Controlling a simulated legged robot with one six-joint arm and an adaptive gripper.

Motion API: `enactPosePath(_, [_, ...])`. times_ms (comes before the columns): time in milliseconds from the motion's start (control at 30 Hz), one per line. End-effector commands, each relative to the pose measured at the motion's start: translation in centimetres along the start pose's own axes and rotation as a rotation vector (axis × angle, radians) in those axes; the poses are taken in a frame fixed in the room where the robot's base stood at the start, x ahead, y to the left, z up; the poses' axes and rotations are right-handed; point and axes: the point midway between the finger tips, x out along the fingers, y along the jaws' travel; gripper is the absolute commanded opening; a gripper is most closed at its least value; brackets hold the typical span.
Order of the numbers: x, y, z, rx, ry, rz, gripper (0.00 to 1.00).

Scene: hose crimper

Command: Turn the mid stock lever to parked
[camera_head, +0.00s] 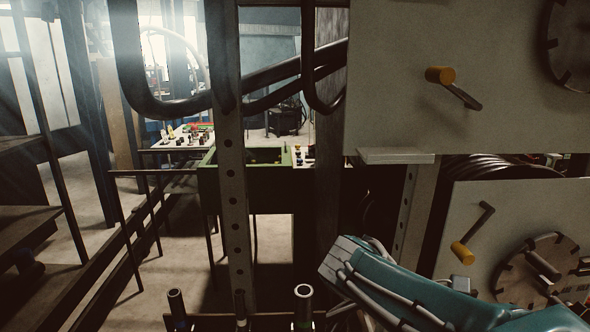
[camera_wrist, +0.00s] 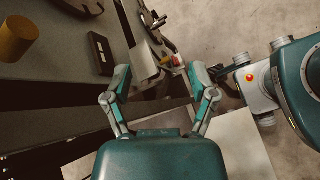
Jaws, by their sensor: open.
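Two levers with yellow knobs show in the head view. The upper lever (camera_head: 461,95) is on the upper pale panel, its knob at the upper left and its dark arm slanting down right. The lower lever (camera_head: 475,228) is on the lower pale panel, its knob at the bottom and its arm slanting up right. I cannot tell which one is the mid stock lever. A yellow knob (camera_wrist: 15,38) shows at the upper left of the wrist view, left of and apart from my fingers. My gripper (camera_wrist: 158,70) is open, with nothing seen held between its fingers.
My teal arm crosses the lower right of the head view. Dark wheels (camera_head: 542,272) sit on the panels, and a pale ledge (camera_head: 396,156) juts out under the upper one. A perforated post (camera_head: 233,200) and dark hoses stand left. A dark slotted block (camera_wrist: 101,53) lies near my left finger.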

Motion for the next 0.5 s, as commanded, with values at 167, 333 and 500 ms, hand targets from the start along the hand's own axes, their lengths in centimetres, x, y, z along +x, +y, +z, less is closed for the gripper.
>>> enactPosePath(167, [0.6,-5.2,-0.5,0.345,0.312,-0.141,0.74])
enactPosePath(333, [-0.5,-8.9,-1.8,0.706,0.587,-0.299,0.74])
enactPosePath(500, [-2.4,-11.0,-2.8,1.037,0.814,-0.462,0.74])
